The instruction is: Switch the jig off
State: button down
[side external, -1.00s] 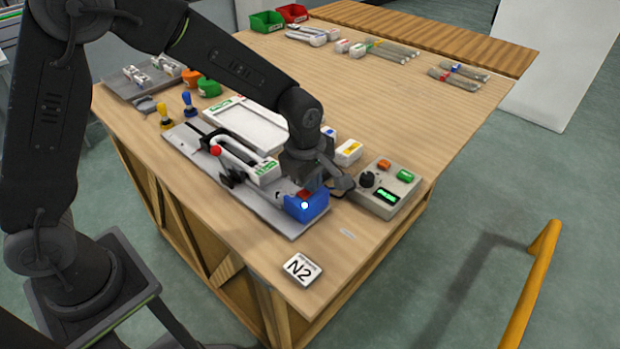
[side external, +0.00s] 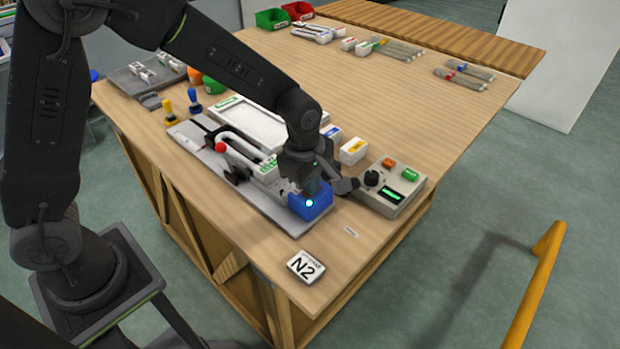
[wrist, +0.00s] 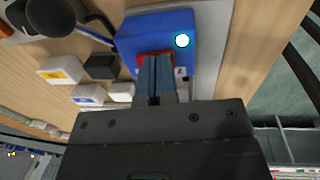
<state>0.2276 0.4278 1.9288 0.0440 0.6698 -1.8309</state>
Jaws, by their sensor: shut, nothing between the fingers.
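The jig is a long grey plate (side external: 262,208) with a white clamp arm and a red ball knob (side external: 221,147). At its near end is a blue switch box (side external: 322,208) with a bright round lamp (side external: 309,203), which is lit. In the wrist view the blue box (wrist: 160,27) has a red rocker switch (wrist: 142,68), partly covered by my fingers. My gripper (side external: 310,190) points down at the box. The wrist view shows my gripper (wrist: 156,62) shut and empty, its tips over the red switch and seemingly touching it.
A grey control box (side external: 405,205) with a black knob, orange and green buttons and a green display stands right of the jig. White blocks (side external: 353,150) sit behind. Yellow (side external: 169,112) and blue-handled tools stand left. An N2 plate (side external: 304,267) lies in front.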

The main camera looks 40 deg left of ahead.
notch_tip(320, 180, up, 14)
jog(key=s, duration=0.1)
jog(key=shift+s, duration=0.35)
jog(key=shift+w+a, duration=0.1)
jog(key=shift+w, duration=0.65)
jog(key=f, duration=0.4)
jog(key=w+f, duration=0.1)
jog(key=f, duration=0.9)
jog(key=shift+w, duration=0.35)
